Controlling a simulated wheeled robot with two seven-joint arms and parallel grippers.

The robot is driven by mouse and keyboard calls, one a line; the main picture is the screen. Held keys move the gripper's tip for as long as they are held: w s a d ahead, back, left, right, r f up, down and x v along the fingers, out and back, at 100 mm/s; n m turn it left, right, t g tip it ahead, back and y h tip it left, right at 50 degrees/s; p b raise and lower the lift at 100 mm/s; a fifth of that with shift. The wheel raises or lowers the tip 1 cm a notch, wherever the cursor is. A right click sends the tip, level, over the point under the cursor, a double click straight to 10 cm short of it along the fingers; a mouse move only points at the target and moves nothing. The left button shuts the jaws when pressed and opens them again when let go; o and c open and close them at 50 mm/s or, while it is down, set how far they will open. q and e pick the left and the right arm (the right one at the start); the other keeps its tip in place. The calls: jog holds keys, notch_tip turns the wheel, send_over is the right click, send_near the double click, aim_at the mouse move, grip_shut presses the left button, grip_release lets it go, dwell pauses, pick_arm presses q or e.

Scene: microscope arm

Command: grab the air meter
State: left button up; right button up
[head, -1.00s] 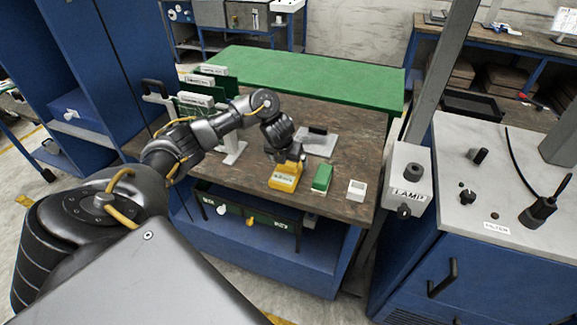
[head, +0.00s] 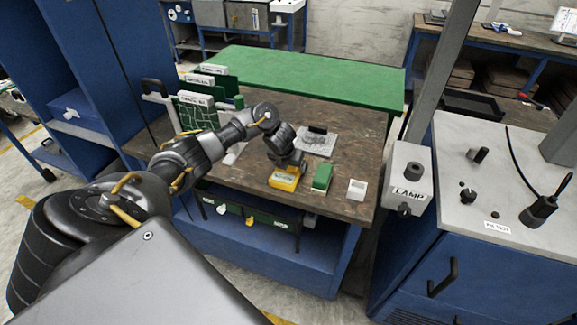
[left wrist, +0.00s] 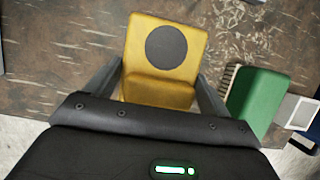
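The yellow device (head: 284,180), which I take for the air meter, sits near the front edge of the brown worktop (head: 345,150). Its front label is too small to read. In the left wrist view the yellow device (left wrist: 160,58) shows a round dark disc on top. My left gripper (head: 290,164) is right at the device from above and behind. In the left wrist view one finger of my left gripper (left wrist: 158,88) is on each side of it, with narrow gaps, so it looks open. My right gripper is not in view.
A green block (head: 322,177) stands close to the right of the yellow device, and a white open box (head: 357,189) further right. A grey plate with a black block (head: 317,141) lies behind. Labelled green boards (head: 197,110) stand at left. A lamp box (head: 408,175) is at right.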

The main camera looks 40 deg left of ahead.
pick_arm(q)
jog(key=c, duration=0.3)
jog(key=shift+r, duration=0.15)
